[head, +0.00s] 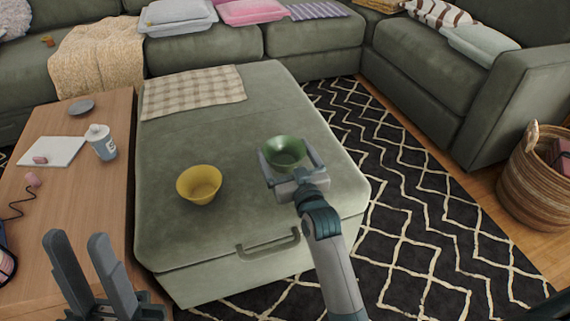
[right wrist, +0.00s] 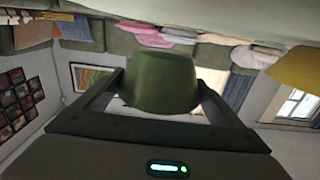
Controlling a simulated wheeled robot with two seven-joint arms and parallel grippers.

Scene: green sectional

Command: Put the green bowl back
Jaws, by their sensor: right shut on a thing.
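The green bowl (head: 286,150) is upright between the fingers of my right gripper (head: 288,160), over the right part of the green ottoman (head: 215,245). In the right wrist view the green bowl (right wrist: 160,82) sits between both fingers of my right gripper (right wrist: 160,98), which is shut on it. Whether the bowl touches the ottoman top is hard to tell. A yellow bowl (head: 199,184) stands on the ottoman to the left of the green one. My left gripper (head: 82,250) is at the lower left near the wooden table, fingers apart and empty.
A checked cloth (head: 194,92) lies on the ottoman's far end. The wooden table (head: 75,205) at left holds a bottle (head: 101,142), a white tray (head: 50,152) and a grey dish (head: 81,107). A woven basket (head: 535,180) stands at right. The ottoman's middle is clear.

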